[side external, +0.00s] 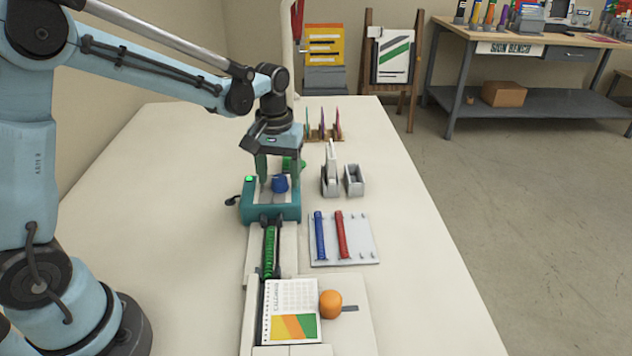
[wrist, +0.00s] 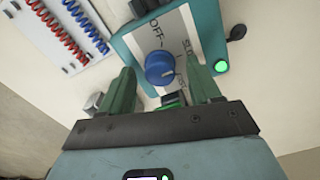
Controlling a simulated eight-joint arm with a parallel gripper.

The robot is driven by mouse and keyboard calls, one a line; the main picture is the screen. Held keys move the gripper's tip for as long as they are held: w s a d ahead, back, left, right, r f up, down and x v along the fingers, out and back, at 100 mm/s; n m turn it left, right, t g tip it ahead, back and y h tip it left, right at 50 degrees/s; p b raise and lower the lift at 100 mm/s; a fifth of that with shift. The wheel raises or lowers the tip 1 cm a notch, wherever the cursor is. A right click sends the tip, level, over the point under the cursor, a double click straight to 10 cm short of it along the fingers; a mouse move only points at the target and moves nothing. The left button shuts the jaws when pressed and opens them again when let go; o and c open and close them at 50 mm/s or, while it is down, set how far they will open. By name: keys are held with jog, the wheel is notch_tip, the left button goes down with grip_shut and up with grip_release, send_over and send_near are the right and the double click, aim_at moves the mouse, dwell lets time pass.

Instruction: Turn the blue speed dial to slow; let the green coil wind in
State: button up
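The blue speed dial (side external: 280,183) is on top of the teal machine (side external: 271,205). In the wrist view the dial (wrist: 160,68) is on a white plate with the words OFF and SLO, the rest partly covered. I cannot make out where its pointer aims. My gripper (side external: 275,172) is over the machine, fingers down. In the wrist view its two green fingers stand apart, open and empty, with the dial beyond the gap. The green coil (side external: 269,252) lies in the channel running from the machine toward the calendar (side external: 292,308).
A green light (wrist: 221,66) glows on the machine's corner. A white rack with blue and red coils (side external: 341,237) lies to its right. An orange ball (side external: 330,304) is beside the calendar. A grey stapler-like tool (side external: 331,175) and small bin (side external: 354,180) stand nearby. The table's left is clear.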

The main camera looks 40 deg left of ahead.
notch_tip(320, 180, up, 12)
dwell(0.8)
jog(key=m+t, duration=0.3)
send_near(276, 181)
notch_tip(276, 181, up, 3)
jog(key=s+d, duration=0.1)
jog(key=s, duration=0.2)
jog(key=s+d+f+m+t, duration=0.1)
jog(key=s+f+m+t, duration=0.2)
jog(key=s+f+t, duration=0.1)
jog(key=shift+s+d+f, duration=0.2)
jog(key=shift+s+d, duration=0.1)
jog(key=shift+s, duration=0.55)
dwell(4.4)
